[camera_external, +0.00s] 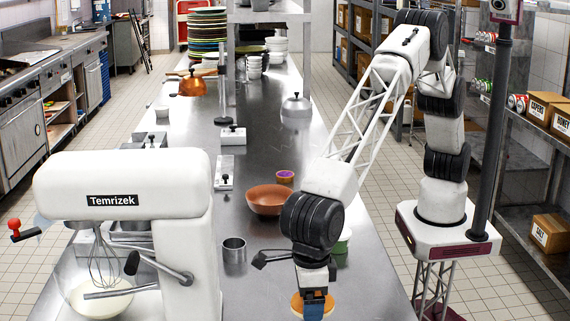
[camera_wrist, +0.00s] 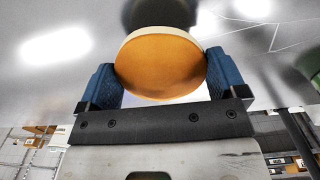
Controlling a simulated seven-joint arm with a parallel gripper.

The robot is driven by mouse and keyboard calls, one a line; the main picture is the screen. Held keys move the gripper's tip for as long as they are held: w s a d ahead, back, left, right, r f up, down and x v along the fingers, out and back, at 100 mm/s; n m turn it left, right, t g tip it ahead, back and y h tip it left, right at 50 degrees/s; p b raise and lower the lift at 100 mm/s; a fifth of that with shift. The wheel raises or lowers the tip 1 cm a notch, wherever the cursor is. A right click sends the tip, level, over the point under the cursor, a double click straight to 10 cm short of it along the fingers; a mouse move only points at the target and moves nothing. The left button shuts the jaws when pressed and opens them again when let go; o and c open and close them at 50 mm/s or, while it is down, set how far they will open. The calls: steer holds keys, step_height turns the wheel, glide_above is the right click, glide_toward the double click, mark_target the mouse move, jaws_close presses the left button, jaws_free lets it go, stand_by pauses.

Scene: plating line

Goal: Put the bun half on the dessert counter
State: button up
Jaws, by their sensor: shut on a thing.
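The bun half (camera_wrist: 160,65) is round and golden brown with a pale rim. In the wrist view it sits between the two blue fingers of my gripper (camera_wrist: 161,78), which touch it on both sides. In the external view my gripper (camera_external: 313,304) points down at the bottom of the picture, with the bun half (camera_external: 298,303) at its fingers. Whether the bun half touches the steel counter (camera_external: 255,290) below cannot be told. No label marks any surface as the dessert counter.
A white stand mixer (camera_external: 120,185) stands at the left with its bowl (camera_external: 100,299). Stacked plates (camera_external: 207,35) are at the far end. Mid-counter is partly clear.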

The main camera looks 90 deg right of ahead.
steer(key=shift+f, duration=0.1)
steer(key=shift+f, duration=1.65)
steer(key=shift+f, duration=0.15)
steer(key=o, duration=0.6)
step_height(320, 180, up, 12)
steer(key=shift+r, duration=0.15)
stand_by(0.3)
